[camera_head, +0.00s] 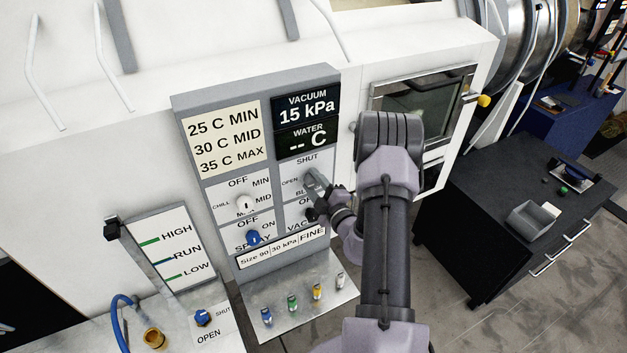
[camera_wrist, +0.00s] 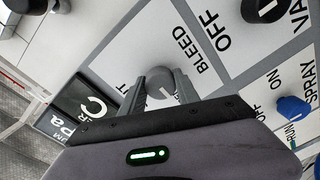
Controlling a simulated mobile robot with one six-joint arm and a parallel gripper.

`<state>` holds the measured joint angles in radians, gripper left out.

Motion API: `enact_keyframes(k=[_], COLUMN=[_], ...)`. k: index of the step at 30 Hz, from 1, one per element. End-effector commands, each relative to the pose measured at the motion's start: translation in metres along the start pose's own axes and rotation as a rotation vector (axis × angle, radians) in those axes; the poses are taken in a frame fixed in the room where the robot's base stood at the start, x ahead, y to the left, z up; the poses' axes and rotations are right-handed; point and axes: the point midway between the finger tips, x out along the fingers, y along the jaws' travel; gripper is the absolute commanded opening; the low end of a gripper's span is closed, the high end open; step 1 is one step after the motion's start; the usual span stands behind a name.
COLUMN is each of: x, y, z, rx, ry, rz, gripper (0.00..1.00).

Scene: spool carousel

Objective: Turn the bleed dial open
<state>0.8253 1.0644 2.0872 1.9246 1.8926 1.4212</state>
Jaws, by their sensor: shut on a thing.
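The bleed dial (camera_wrist: 160,87) is a small round grey knob with a white mark, on a white panel square. In the wrist view it sits between the two fingers of my gripper (camera_wrist: 160,78), which is shut on it. In the head view my gripper (camera_head: 314,182) reaches the panel at the bleed square and hides most of the dial. The words SHUT above and OPEN to its left are readable there. The vacuum display (camera_head: 306,106) reads 15 kPa. The water display (camera_head: 305,138) shows dashes and C.
A white chill dial (camera_head: 244,203) and a blue spray dial (camera_head: 253,238) are left of my gripper. A black vacuum dial (camera_wrist: 266,9) is close by in the wrist view. Several coloured fittings stand on the metal shelf (camera_head: 335,303) below. A windowed door (camera_head: 415,100) is to the right.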

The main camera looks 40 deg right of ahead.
Motion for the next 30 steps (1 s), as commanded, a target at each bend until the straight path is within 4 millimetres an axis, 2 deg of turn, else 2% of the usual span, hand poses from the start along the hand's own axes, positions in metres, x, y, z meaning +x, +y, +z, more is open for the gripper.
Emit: enact_keyframes(k=[16, 17, 20, 30], x=[-0.0001, -0.0001, -0.0001, -0.0022], y=[-0.0004, -0.0004, -0.0004, -0.0005], z=[0.0002, 0.0002, 0.0001, 0.0003], rx=[0.024, 0.024, 0.024, 0.023], ry=[0.0, 0.0, 0.0, 0.0], rz=[0.0, -0.001, -0.001, -0.001], gripper=[0.0, 0.4, 0.59, 0.59])
